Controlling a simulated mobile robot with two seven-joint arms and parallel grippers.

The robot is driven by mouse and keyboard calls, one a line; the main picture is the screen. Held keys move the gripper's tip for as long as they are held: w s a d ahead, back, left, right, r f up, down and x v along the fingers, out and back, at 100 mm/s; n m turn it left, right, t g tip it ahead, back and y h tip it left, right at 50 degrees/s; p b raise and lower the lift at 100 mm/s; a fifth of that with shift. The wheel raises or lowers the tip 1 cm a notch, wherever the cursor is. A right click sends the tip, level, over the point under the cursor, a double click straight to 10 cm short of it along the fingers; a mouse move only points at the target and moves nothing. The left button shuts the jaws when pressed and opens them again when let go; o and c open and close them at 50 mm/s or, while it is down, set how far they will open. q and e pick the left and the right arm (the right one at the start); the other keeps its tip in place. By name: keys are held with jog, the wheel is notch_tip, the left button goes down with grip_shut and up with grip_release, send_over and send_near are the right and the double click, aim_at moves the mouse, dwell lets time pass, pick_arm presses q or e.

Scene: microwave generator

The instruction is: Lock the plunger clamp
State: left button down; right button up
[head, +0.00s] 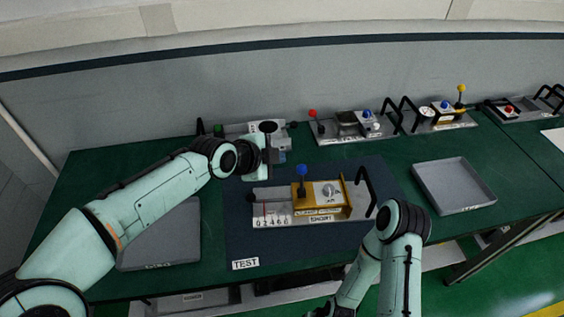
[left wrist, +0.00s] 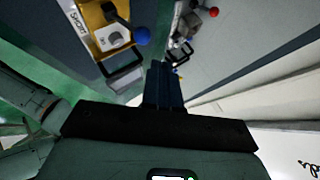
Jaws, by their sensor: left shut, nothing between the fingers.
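A fixture with a yellow block (head: 307,194), a blue-ball lever (head: 301,171) and a round grey dial (head: 329,190) stands on the dark mat (head: 300,251). Its lever stands roughly upright in the head view. A dark knob shows at its left end, above a number scale (head: 271,216). I cannot tell which part is the plunger clamp. My left gripper (head: 277,158) is shut and empty, above and behind the fixture's left part. In the left wrist view the closed fingers (left wrist: 164,85) point away from the blue ball (left wrist: 142,36), apart from it.
Other fixtures stand along the back: one behind my left gripper, one with red and blue balls (head: 352,121), one with a yellow ball (head: 461,88). A grey tray (head: 454,186) lies right, another (head: 160,250) left. A black handle (head: 366,190) rises at the fixture's right end.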

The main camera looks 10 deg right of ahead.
pick_arm(q)
jog(key=v, duration=0.6)
jog(key=shift+d+r+b, duration=0.3)
jog(key=shift+r, duration=0.15)
